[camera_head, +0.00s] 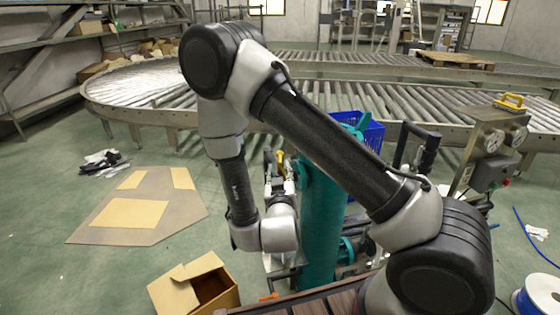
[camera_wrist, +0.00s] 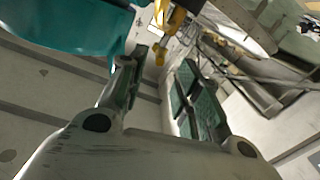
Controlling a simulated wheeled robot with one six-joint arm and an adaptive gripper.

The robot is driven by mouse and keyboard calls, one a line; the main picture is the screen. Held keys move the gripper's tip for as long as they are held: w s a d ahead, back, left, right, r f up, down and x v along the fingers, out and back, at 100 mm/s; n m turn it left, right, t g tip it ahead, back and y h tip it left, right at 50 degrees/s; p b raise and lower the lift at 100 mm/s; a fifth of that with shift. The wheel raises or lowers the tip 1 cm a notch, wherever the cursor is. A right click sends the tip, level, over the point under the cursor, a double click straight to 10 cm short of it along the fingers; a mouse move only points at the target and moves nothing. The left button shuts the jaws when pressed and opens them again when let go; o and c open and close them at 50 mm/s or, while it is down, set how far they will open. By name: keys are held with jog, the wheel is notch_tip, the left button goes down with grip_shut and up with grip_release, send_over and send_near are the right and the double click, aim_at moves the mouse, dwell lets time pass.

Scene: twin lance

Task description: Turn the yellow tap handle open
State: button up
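The yellow tap handle (camera_wrist: 172,18) shows at the top of the wrist view, just beyond my fingertips, with a short yellow end hanging down. A small yellow part of it (camera_head: 281,160) shows in the head view, beside the teal column (camera_head: 322,215). My gripper (camera_wrist: 165,68) is open and empty, its two dark-padded fingers apart on either side below the handle. In the head view my gripper (camera_head: 272,165) points up and away, left of the column. Whether either finger touches the handle I cannot tell. The valve body is mostly hidden.
A teal rounded part (camera_wrist: 75,25) lies close to my left finger in the wrist view. A blue crate (camera_head: 370,134) stands behind the column. A roller conveyor (camera_head: 420,103) runs behind. A cardboard box (camera_head: 195,288) and flat cardboard (camera_head: 140,205) lie on the floor at left.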

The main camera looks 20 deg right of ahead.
aim_at(280, 161)
jog(key=x, duration=0.6)
jog(key=shift+w+d, duration=0.15)
jog(key=shift+w, duration=0.2)
jog(key=shift+c, duration=0.2)
grip_shut()
